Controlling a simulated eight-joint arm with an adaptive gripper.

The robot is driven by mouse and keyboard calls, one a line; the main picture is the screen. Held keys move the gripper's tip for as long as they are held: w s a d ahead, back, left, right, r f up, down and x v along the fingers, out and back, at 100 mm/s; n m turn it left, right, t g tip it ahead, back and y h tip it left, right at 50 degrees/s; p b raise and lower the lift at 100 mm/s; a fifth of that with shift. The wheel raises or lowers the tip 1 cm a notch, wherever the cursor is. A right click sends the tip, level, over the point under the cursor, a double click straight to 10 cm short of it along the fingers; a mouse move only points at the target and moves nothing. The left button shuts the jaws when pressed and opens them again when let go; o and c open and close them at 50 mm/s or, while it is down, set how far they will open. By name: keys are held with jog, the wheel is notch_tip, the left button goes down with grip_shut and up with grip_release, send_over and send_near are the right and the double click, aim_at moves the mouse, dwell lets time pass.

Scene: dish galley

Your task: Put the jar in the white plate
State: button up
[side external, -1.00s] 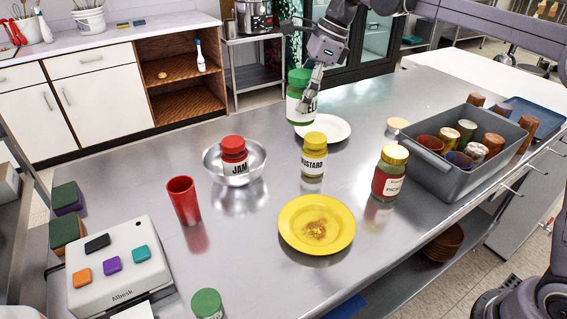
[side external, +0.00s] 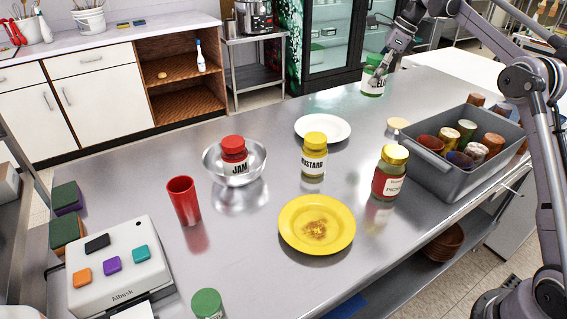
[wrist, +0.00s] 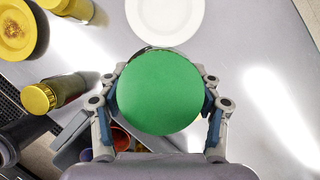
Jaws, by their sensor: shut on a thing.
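My gripper (side external: 384,72) is shut on a green-lidded jar (side external: 373,88) with a white label, near the far edge of the steel table. In the wrist view the round green lid (wrist: 160,92) fills the middle, with a finger on each side. The white plate (side external: 323,128) lies on the table, empty, to the left of the held jar and nearer the camera. I cannot tell whether the jar's base touches the table.
A mustard jar (side external: 314,156), a jam jar (side external: 234,155) in a metal bowl (side external: 212,168), a yellow-lidded jar (side external: 389,172), a dirty yellow plate (side external: 290,235) and a red cup (side external: 184,200) stand on the table. A grey bin (side external: 440,183) of cups is at right. Table between jar and white plate is clear.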

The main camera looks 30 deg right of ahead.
jog(key=shift+f, duration=1.6)
jog(key=shift+a+f, duration=0.1)
jog(key=shift+f, duration=0.1)
jog(key=w+a+f, duration=0.7)
jog(key=a, duration=0.2)
send_over(328, 136)
jog(key=shift+w+d+f, duration=0.1)
jog(key=shift+f, duration=1.9)
jog(key=shift+f, duration=0.25)
jog(key=o, duration=1.5)
jog(key=shift+o, duration=0.2)
